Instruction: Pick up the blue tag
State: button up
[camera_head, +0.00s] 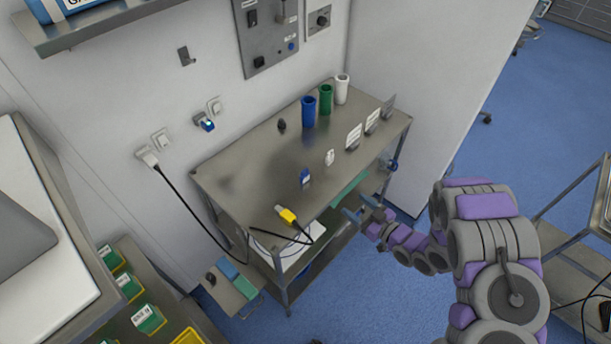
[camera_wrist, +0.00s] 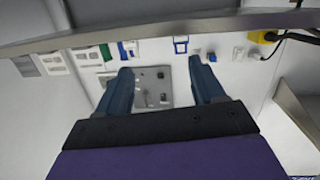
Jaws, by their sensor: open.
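The blue tag (camera_head: 305,177) stands upright near the front edge of the metal table, between the yellow connector and a small white tag. A blue-framed piece that looks like the same tag shows upside down in the wrist view (camera_wrist: 181,45), above and between my fingers. My gripper (camera_head: 358,206) is open and empty, off the table's front edge to the right of the tag and apart from it. Its two blue fingers are spread in the wrist view (camera_wrist: 158,76).
The metal table (camera_head: 240,165) also bears a yellow connector (camera_head: 287,216) with a black cable, a small white tag (camera_head: 330,157), white cards (camera_head: 353,137) and blue, green and white cylinders (camera_head: 326,99). A lower shelf (camera_head: 335,232) lies beneath. The table's middle is mostly clear.

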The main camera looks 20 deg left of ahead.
jog(key=s+a+y, duration=0.1)
jog(key=s+a, duration=0.1)
jog(key=b, duration=0.2)
send_near(308, 184)
jog(key=shift+y, duration=0.4)
jog(key=w+a+r, duration=0.1)
jog(key=a+r, duration=0.1)
jog(key=w+a+r, duration=0.1)
jog(key=a, duration=0.1)
jog(key=shift+w+a, duration=0.15)
jog(key=shift+w, duration=0.15)
jog(key=shift+b+x, duration=0.4)
jog(key=shift+x, duration=2.2)
jog(key=shift+s+r, duration=0.15)
jog(key=c, duration=1.1)
jog(key=shift+r, duration=0.1)
